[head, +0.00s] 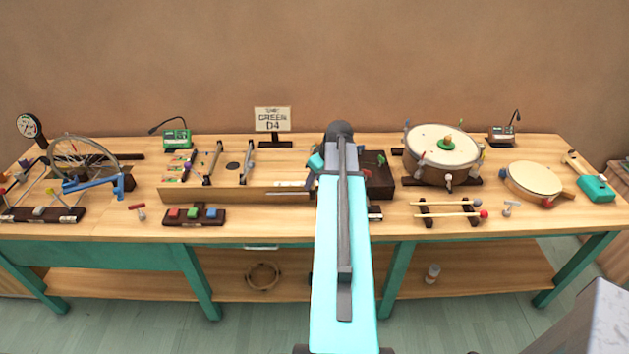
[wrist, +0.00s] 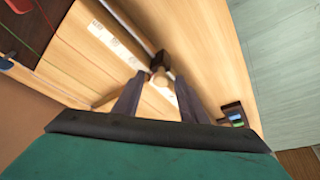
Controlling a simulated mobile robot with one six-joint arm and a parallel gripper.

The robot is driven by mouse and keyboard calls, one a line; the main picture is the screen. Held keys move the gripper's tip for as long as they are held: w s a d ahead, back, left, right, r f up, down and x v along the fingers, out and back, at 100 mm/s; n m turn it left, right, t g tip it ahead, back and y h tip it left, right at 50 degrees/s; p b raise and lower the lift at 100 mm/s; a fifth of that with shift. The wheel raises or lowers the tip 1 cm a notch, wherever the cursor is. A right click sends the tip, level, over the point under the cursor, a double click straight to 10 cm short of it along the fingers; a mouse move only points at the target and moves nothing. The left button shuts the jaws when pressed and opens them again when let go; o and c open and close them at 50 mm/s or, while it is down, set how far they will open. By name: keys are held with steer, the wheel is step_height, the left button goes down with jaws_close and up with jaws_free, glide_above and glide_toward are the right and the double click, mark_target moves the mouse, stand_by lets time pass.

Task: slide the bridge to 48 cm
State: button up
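The string box (head: 235,194) lies on the middle of the bench, with a white scale strip (head: 290,183) near its right end; my arm hides what lies behind it. In the wrist view, a dark block with a round wooden knob (wrist: 159,79) sits on a grey rail beside white scale labels (wrist: 115,43). It looks like the bridge's slider, but I cannot be sure; the label figures are unreadable. My gripper (wrist: 160,76) is open, its two dark fingertips on either side of the knob with gaps showing. I cannot tell its height above the knob.
Coloured strings (wrist: 45,22) run beside the labels. A dark base with coloured blocks (head: 195,215) stands in front of the box. A sign reading GREEN D4 (head: 272,120) stands behind it. A drum (head: 425,155) and mallets (head: 448,204) are to the right, a bicycle wheel (head: 80,160) left.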

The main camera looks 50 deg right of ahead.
steer(key=shift+r, duration=0.1)
steer(key=b+v, duration=0.3)
steer(key=v, duration=1)
steer(key=shift+r, duration=0.3)
steer(key=shift+m, duration=0.3)
stand_by(0.3)
steer(key=shift+w+d+m+y+b, duration=0.1)
steer(key=shift+d+m+y+b, duration=0.45)
steer(key=shift+m, duration=4.6)
steer(key=shift+d+m+y+b, duration=0.2)
steer(key=shift+m+b, duration=0.6)
steer(key=shift+m, duration=4.4)
steer(key=shift+w+d+m+y+b, duration=0.15)
steer(key=shift+d+m+b, duration=0.4)
steer(key=shift+m, duration=4.6)
